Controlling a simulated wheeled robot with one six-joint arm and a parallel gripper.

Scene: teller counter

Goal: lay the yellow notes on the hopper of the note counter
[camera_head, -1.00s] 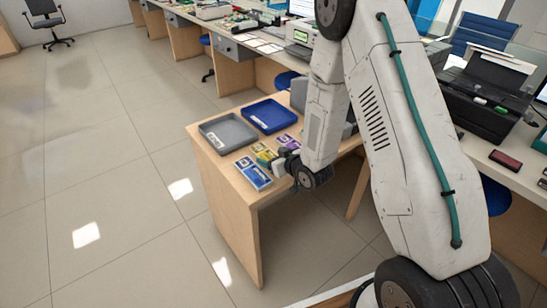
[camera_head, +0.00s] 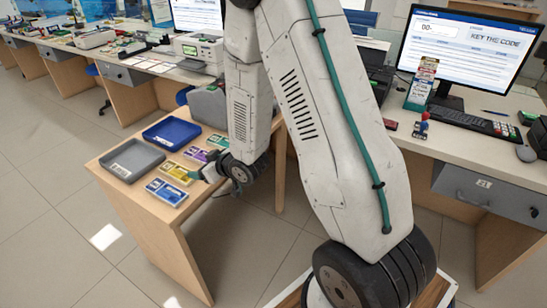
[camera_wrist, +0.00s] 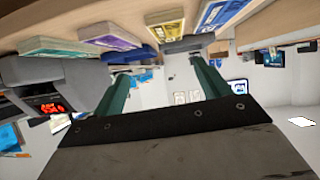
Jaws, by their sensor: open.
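The yellow notes (camera_head: 179,173) lie flat on the wooden side table, between the blue notes and the purple notes. They also show at the top of the wrist view (camera_wrist: 166,30). My gripper (camera_head: 206,172) is open and empty just right of the yellow notes, apart from them as far as I can tell. Its two green fingers stand well apart in the wrist view (camera_wrist: 160,72). A grey machine, seemingly the note counter (camera_head: 208,105), stands at the back of the table, partly behind my arm. Its hopper cannot be made out.
Blue notes (camera_head: 166,191), purple notes (camera_head: 196,155) and green notes (camera_head: 217,141) lie in the same row. A grey tray (camera_head: 118,172) and a blue tray (camera_head: 187,121) are left and behind. A long counter with monitors (camera_head: 462,45) runs behind and right.

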